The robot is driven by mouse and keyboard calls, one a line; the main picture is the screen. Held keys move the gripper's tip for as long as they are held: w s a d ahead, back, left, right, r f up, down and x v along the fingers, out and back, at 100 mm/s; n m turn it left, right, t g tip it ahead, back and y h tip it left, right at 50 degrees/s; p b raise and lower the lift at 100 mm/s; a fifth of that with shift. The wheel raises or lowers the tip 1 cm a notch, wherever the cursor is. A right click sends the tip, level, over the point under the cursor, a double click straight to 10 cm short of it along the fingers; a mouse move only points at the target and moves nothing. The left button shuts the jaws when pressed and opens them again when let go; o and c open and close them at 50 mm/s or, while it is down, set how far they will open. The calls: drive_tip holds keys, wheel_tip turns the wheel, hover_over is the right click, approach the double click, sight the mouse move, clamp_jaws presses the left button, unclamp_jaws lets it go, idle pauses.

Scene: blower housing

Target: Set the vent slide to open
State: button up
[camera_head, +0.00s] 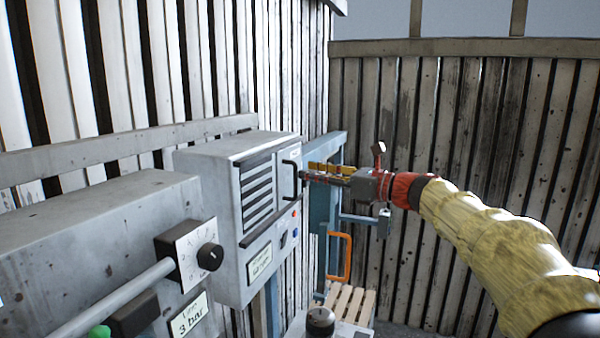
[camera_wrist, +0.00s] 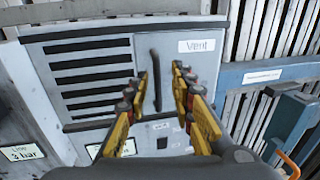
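The vent slide is a pale plate (camera_wrist: 178,50) with a dark upright bar handle (camera_wrist: 156,80), on the front of a grey housing (camera_head: 215,165). The plate sits at the right side of the dark slots (camera_wrist: 92,75), which show uncovered to its left. A "Vent" label (camera_wrist: 197,46) is at its top right. In the head view the handle (camera_head: 289,180) stands just left of my gripper (camera_head: 303,176). In the wrist view my gripper (camera_wrist: 160,76) is open, with a yellow finger on each side of the handle. I cannot tell whether either finger touches it.
A grey box with a black dial (camera_head: 210,256) and a "Line 3 bar" label stands at near left. Small buttons (camera_head: 283,240) sit below the handle. A blue post with an orange loop handle (camera_head: 347,257) stands right of the housing. A wooden slatted surface (camera_head: 350,300) lies below.

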drive_tip(key=v, duration=0.6)
drive_tip(key=shift+s+d, duration=0.2)
drive_tip(key=shift+d, duration=0.1)
